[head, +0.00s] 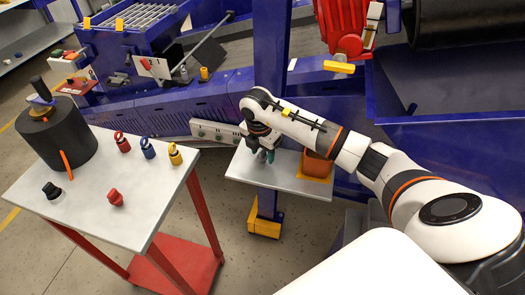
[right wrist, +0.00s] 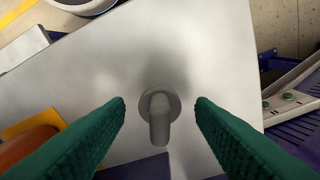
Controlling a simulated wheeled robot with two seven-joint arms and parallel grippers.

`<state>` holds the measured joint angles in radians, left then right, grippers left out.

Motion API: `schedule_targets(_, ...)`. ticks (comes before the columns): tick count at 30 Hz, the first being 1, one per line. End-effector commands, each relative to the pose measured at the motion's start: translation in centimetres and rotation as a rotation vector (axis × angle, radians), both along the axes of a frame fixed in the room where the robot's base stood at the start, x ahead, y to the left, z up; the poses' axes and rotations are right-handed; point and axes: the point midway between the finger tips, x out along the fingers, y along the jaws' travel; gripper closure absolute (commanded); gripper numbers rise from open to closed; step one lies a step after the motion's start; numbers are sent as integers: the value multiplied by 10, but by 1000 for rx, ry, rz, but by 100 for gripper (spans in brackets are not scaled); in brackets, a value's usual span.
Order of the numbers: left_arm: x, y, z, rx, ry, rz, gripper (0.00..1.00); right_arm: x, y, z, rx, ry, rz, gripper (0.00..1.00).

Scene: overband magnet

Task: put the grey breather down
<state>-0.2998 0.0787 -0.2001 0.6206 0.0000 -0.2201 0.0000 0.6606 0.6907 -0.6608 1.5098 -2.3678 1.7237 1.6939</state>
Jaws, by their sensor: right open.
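The grey breather (right wrist: 160,118), a round flange with a short stem, stands on the pale grey shelf plate (right wrist: 75,95) in the right wrist view. My right gripper (right wrist: 160,103) has green ribbed fingers spread open, one on each side of the breather, with a visible gap on both sides. In the head view the right gripper (head: 262,154) points down over the shelf plate (head: 285,180), and I cannot make out the breather there. My left gripper is not in view.
An orange-brown bin (head: 317,165) sits on the shelf's right side, beside the gripper. A blue post (head: 270,75) rises behind it. At left a table (head: 130,195) carries a black cylinder (head: 55,135), red, blue and yellow lock-like pieces, a black knob (head: 51,190) and a red knob (head: 115,197).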

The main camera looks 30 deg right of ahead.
Motion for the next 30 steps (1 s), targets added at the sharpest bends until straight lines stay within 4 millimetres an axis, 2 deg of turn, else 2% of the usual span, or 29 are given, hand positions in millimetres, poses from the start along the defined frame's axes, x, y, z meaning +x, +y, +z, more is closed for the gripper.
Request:
schedule_targets(8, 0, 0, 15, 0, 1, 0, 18, 0, 1, 19, -1, 0, 0, 50)
schedule_targets(21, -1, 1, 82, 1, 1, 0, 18, -3, 11, 103, 0, 0, 2, 50)
schedule_targets(24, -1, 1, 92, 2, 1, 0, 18, -4, 13, 116, -1, 0, 3, 50)
schedule_targets(30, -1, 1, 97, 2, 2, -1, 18, -5, 14, 124, 0, 1, 2, 50)
